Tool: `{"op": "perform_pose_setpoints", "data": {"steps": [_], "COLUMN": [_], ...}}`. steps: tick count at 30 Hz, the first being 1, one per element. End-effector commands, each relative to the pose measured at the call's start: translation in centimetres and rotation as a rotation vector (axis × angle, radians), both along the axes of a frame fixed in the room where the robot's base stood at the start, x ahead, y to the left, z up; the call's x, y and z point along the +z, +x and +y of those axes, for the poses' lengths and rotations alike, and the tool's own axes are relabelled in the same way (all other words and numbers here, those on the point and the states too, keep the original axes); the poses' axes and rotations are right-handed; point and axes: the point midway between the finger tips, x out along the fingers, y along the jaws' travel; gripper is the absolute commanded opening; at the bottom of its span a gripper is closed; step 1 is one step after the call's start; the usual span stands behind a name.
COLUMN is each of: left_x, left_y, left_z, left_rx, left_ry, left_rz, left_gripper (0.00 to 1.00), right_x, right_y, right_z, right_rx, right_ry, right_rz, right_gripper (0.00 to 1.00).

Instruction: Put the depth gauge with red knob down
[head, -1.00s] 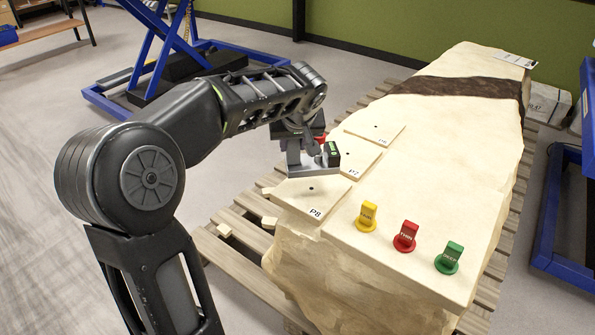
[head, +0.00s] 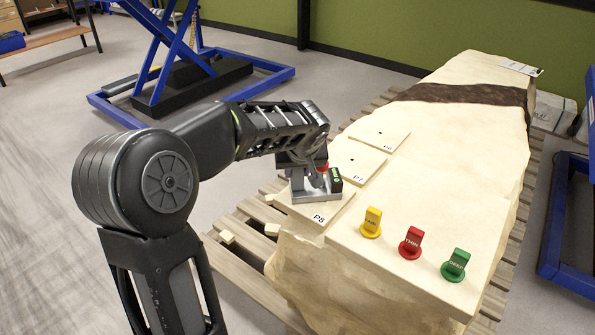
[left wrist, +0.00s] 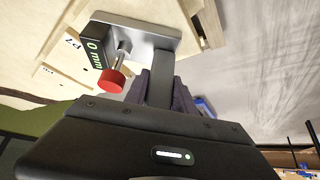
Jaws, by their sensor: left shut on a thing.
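The depth gauge (head: 308,195) has a flat grey metal base, an upright post, a dark block with a green-lit display and a red knob (head: 323,168). My left gripper (head: 305,162) is shut on its post and holds it upright at the P8 tile (head: 323,210). The base covers much of P8; I cannot tell whether it touches. In the left wrist view the gauge's base (left wrist: 140,30) and red knob (left wrist: 110,82) show beyond my left gripper (left wrist: 160,92). My right gripper is not in view.
Behind P8 lie bare tiles P7 (head: 360,160) and P6 (head: 382,127). Yellow (head: 371,222), red (head: 411,242) and green (head: 456,264) markers stand on the stone block (head: 440,160), to the right. The block sits on a wooden pallet (head: 245,262).

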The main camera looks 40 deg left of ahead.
Motion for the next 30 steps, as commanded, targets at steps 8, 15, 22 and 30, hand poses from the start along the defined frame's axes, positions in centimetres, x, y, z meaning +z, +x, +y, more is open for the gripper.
{"op": "perform_pose_setpoints", "data": {"steps": [8, 15, 22, 30], "left_x": [0.16, -0.14, -0.13, 0.43], "left_y": [0.15, 0.02, 0.02, -0.04], "left_z": [0.01, -0.01, 0.00, -0.10], "left_rx": [0.000, 0.000, 0.000, -0.001], "left_ry": [0.001, 0.000, 0.000, 0.000], "left_rz": [-0.007, 0.000, 0.000, -0.001], "left_gripper": [0.00, 0.44, 0.53, 0.53], "right_x": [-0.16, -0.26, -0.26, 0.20], "right_y": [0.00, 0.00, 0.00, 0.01], "right_z": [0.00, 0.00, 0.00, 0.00], "right_rx": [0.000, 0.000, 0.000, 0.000], "right_ry": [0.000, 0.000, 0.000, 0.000], "right_rz": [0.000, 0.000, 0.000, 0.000], "right_gripper": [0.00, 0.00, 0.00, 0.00]}}
